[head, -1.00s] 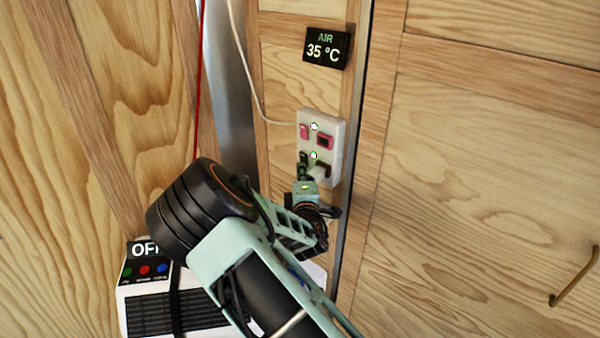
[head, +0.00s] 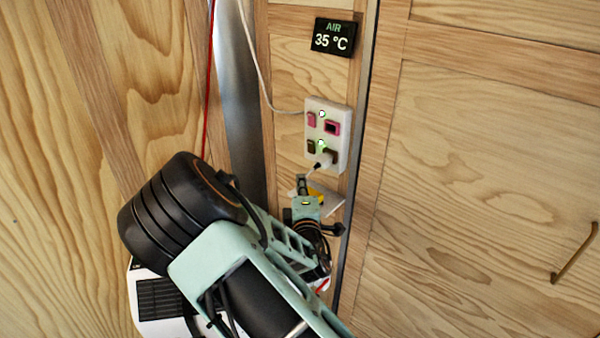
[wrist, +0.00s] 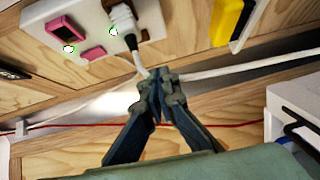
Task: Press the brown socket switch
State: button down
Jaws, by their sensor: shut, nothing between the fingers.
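The white socket panel (head: 341,153) is on the wooden wall. The brown switch (head: 311,146) is at its lower left, beside the brown socket holding a white plug (head: 324,160). A pink switch (head: 311,119) and pink socket (head: 332,128) are above. Both small lamps glow green. My gripper (head: 303,182) is below the panel, apart from the brown switch. In the wrist view my gripper (wrist: 160,78) has its fingertips together and empty, near the plug's white cable.
A black display (head: 333,37) reading AIR 35 °C hangs above the panel. A white cable (head: 258,70) and a red cable (head: 209,75) run down to the left. A white unit (head: 150,310) is low left, partly behind my arm. A yellow object (wrist: 232,20) is near the gripper.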

jog(key=shift+s+d+f, duration=0.15)
jog(key=shift+s, duration=1.05)
